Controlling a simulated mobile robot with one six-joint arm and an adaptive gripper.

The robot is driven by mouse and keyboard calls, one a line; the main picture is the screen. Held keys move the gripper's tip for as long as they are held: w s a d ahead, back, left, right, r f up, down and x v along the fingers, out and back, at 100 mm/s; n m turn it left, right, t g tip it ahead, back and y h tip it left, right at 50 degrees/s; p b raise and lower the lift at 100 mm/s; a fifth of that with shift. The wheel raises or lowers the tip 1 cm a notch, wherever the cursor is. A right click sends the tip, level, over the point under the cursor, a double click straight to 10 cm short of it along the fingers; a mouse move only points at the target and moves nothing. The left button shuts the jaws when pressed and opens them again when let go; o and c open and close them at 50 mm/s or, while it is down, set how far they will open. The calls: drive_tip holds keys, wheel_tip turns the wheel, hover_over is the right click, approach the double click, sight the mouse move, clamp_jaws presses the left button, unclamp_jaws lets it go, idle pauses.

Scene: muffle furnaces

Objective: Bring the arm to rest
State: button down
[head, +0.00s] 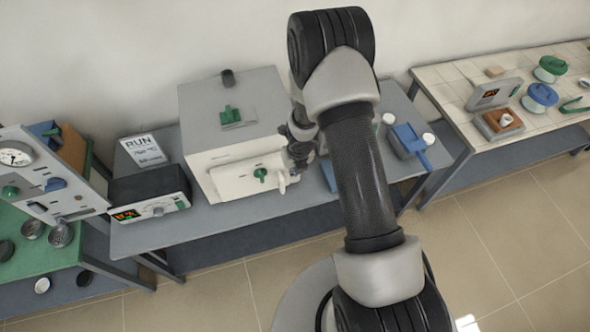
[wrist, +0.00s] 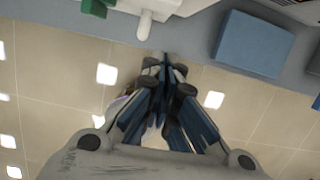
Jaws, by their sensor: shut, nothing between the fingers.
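My arm rises through the middle of the head view and bends down behind its own upper link, in front of the bench. My gripper shows in the wrist view (wrist: 164,72), with its dark blue fingers shut together and nothing between them. It hangs over the floor by the bench's front edge. A white handle (wrist: 145,25) shows just beyond the fingertips in the wrist view.
A black controller (head: 150,195) with a lit display stands left of the furnace. A blue block (wrist: 253,44) lies on the bench right of my gripper. A tiled table (head: 455,85) with a scale and coloured-lid dishes stands at the right. The tiled floor (head: 510,235) is clear.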

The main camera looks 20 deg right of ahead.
drive_tip(key=d+r+m+t+h+b, duration=0.2)
drive_tip(key=d+r+m+b, duration=0.2)
drive_tip(key=r+m+b, duration=0.6)
drive_tip(key=s+d+r+m+h+b, duration=0.25)
drive_tip(key=s+r+m, duration=0.25)
drive_tip(key=r+m, duration=0.3)
drive_tip(key=s+a+f+m+y+b, duration=0.1)
drive_tip(key=s+a+m+b, duration=0.2)
drive_tip(key=s+m, duration=0.3)
drive_tip(key=s+a+f+m+y+b, duration=0.1)
drive_tip(key=s+a+m+y+b, duration=0.1)
drive_tip(key=s+m+b, duration=0.3)
drive_tip(key=s+a+f+m+y+b, duration=0.1)
drive_tip(key=s+a+m+b, duration=0.4)
drive_tip(key=s, duration=0.7)
drive_tip(key=shift+m, duration=1)
drive_tip(key=c, duration=2.4)
unclamp_jaws()
drive_tip(key=shift+s+a+y, duration=0.1)
drive_tip(key=shift+y, duration=0.15)
